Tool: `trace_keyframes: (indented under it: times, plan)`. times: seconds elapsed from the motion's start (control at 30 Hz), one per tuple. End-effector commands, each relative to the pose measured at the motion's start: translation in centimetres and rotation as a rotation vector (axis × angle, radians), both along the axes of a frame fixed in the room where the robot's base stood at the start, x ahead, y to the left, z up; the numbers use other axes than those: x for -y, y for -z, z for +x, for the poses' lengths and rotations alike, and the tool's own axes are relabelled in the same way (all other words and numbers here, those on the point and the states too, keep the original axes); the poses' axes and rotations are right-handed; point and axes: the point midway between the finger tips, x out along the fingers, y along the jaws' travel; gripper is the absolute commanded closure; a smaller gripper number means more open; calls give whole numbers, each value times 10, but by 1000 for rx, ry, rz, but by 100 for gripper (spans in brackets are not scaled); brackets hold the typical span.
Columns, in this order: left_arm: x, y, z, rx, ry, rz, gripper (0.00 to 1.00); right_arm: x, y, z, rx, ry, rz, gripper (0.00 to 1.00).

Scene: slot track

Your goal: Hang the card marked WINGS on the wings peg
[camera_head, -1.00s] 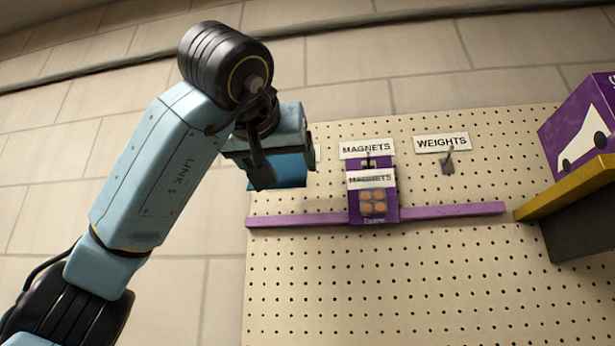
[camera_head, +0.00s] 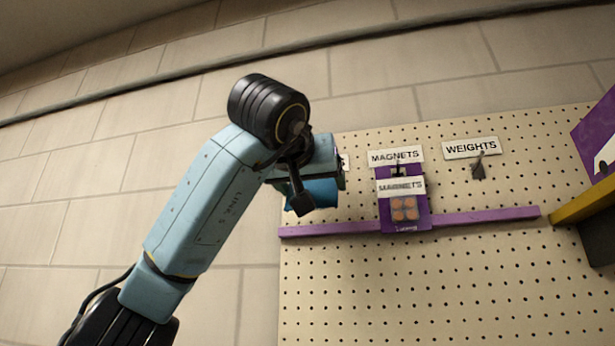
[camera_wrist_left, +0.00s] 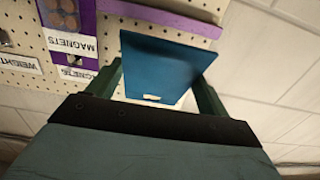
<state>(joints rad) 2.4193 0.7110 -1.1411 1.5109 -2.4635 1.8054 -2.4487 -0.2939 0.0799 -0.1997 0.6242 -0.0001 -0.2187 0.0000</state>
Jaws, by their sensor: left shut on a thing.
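My left gripper (camera_wrist_left: 165,95) is shut on a blue card (camera_wrist_left: 162,65), whose plain blue face shows between the green fingers in the left wrist view. In the head view the blue card (camera_head: 318,192) shows below the left gripper (camera_head: 312,185), at the upper left of the pegboard. No marking can be read on the card's visible face. The wings peg is hidden behind the gripper; only the edge of a white label (camera_head: 343,162) shows beside it. My right gripper is not in view.
A purple MAGNETS card (camera_head: 404,212) hangs under the MAGNETS label (camera_head: 396,156). The WEIGHTS peg (camera_head: 479,167) is bare. A purple rail (camera_head: 480,216) crosses the pegboard (camera_head: 450,290). A yellow-edged shelf (camera_head: 590,203) with a purple box (camera_head: 600,140) stands at the right.

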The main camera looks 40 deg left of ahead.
Motion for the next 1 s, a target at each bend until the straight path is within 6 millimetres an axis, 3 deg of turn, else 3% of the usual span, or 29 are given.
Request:
trace_keyframes:
  times: [0.6, 1.0]
  plan:
    - [-19, 3, 32, 0, -1, -1, 43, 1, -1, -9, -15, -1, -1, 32]
    - [-23, 9, 41, 1, 0, 0, 43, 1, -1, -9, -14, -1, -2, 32]
